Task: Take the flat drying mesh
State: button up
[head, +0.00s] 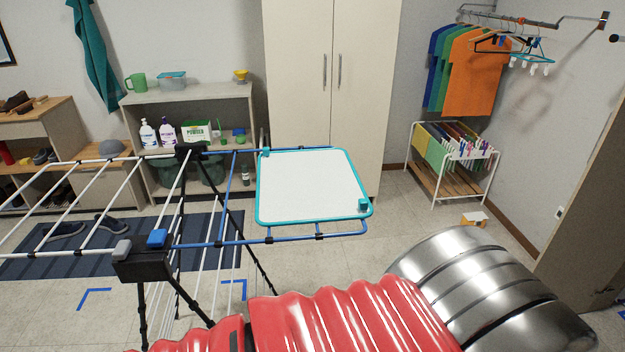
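The flat drying mesh (312,187) is a white rectangular panel with a teal rounded frame. It lies flat on the blue bars at the right end of the folding drying rack (125,248). A teal clip-like piece (363,205) sits at its near right corner, and a smaller one (266,152) at its far left corner. The whole panel shows, with nothing on it. My gripper is not in view. Red ribbed and metal parts, which seem to be my arm, fill the bottom of the view, nearer than the mesh and apart from it in the picture.
A low shelf (190,97) with bottles and boxes and a tall cabinet (300,60) stand behind the rack. A small rack with cloths (437,190) and hanging shirts (470,75) are at the right. A dark striped mat (110,262) lies beneath the rack.

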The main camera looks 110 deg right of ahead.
aim_at(316, 185)
jog(key=z, duration=0.05)
jog(key=k, duration=2.8)
jog(key=z, duration=0.95)
jog(key=i, duration=0.85)
